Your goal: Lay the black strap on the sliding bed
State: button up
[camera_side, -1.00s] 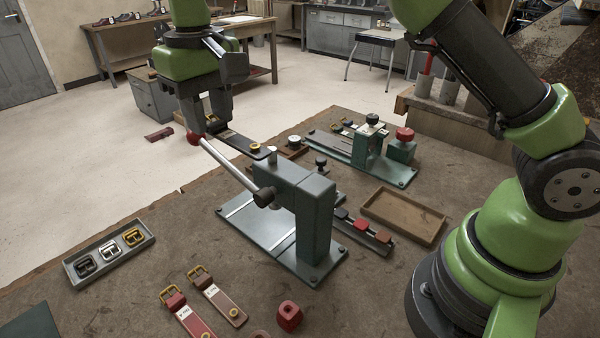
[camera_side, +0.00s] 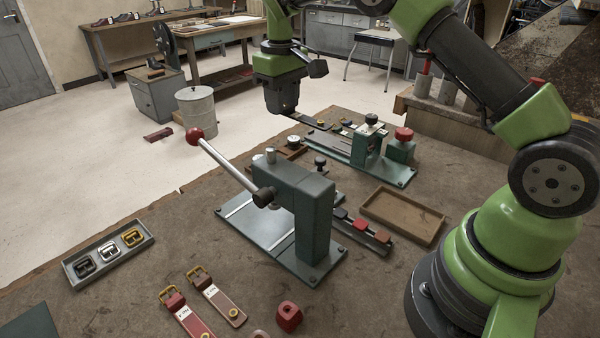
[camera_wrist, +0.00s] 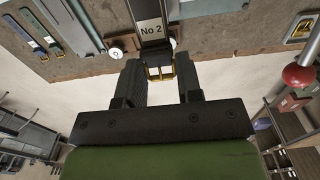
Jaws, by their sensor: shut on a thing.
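My gripper (camera_side: 274,107) is shut on the buckle end of the black strap (camera_side: 310,121), high at the back of the bench in the side view. The strap sticks out to the right from the jaws, roughly level. In the wrist view, the strap (camera_wrist: 149,10) runs away between the fingers, with a "No 2" label and a gold buckle at the jaws (camera_wrist: 160,68). The green machine with the long low bed (camera_side: 340,152) stands just beyond the strap's free end to the right. The strap appears above the bench, apart from the bed.
A grey press with a red-knobbed lever (camera_side: 195,135) stands in the middle. Other straps (camera_wrist: 38,30) lie beside the bed. An empty brown tray (camera_side: 403,216), a buckle tray (camera_side: 108,254) and a red strap (camera_side: 187,316) lie nearer.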

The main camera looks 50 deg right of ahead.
notch_tip(320, 180, down, 12)
jog(key=shift+f, duration=0.25)
dwell(0.3)
jog(key=o, duration=0.9)
jog(key=shift+f, duration=0.15)
